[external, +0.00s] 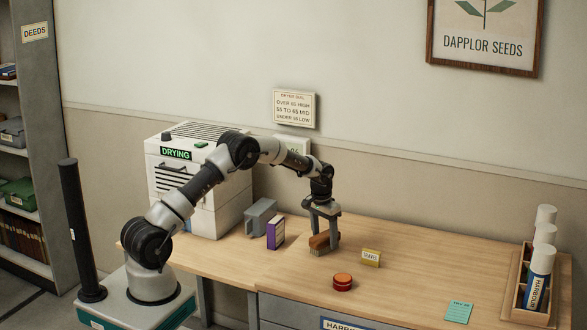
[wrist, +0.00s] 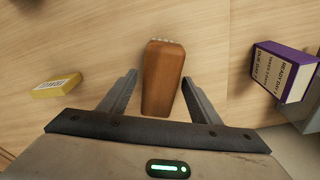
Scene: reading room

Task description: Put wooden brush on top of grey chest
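The wooden brush (external: 319,242) lies on the desk with its brown handle up and pale bristles below. It also shows in the wrist view (wrist: 163,78), lengthwise between the fingers. My gripper (external: 323,237) points down over it, and in the wrist view my gripper (wrist: 160,79) is open with one finger on each side of the brush. A gap shows on the left; the right finger is close to the handle. A small grey box-like thing, probably the grey chest (external: 260,214), stands left of the brush, partly behind a purple box. Its edge shows in the wrist view (wrist: 303,113).
The purple box (external: 275,232) stands between brush and grey thing. A yellow label block (external: 371,257) and red round tin (external: 343,281) are near the brush. The white drying cabinet (external: 218,205) is at left, a tube rack (external: 515,290) at right. The right-middle desk (external: 430,265) is clear.

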